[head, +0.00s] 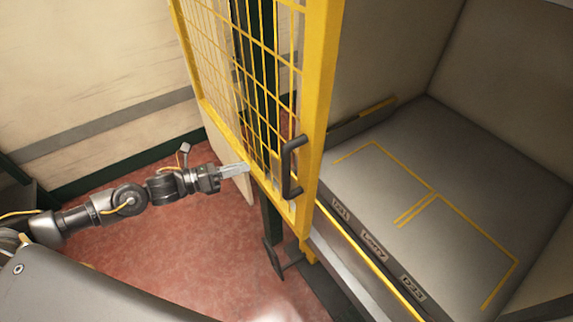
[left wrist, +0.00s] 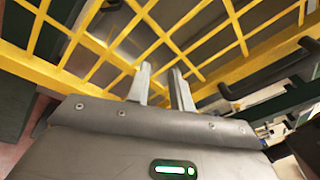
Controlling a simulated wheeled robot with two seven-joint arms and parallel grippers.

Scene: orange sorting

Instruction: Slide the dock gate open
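The dock gate (head: 317,120) is a yellow frame with wire mesh, upright in the middle of the head view. Its mesh also fills the upper part of the left wrist view (left wrist: 160,32). A dark handle (head: 287,168) is on the gate's right-hand upright; a dark bar that looks like this handle (left wrist: 262,77) shows at right in the left wrist view. My left gripper (head: 240,169) is left of the handle, close to the lower mesh, apart from the handle. Its two fingers (left wrist: 160,80) stand apart with nothing visible between them. My right gripper is not in view.
Right of the gate is a raised grey platform (head: 470,165) with yellow floor markings and labels along its front edge. A dark bracket (head: 273,258) sticks out below the gate. Red floor (head: 165,245) lies clear around my left arm.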

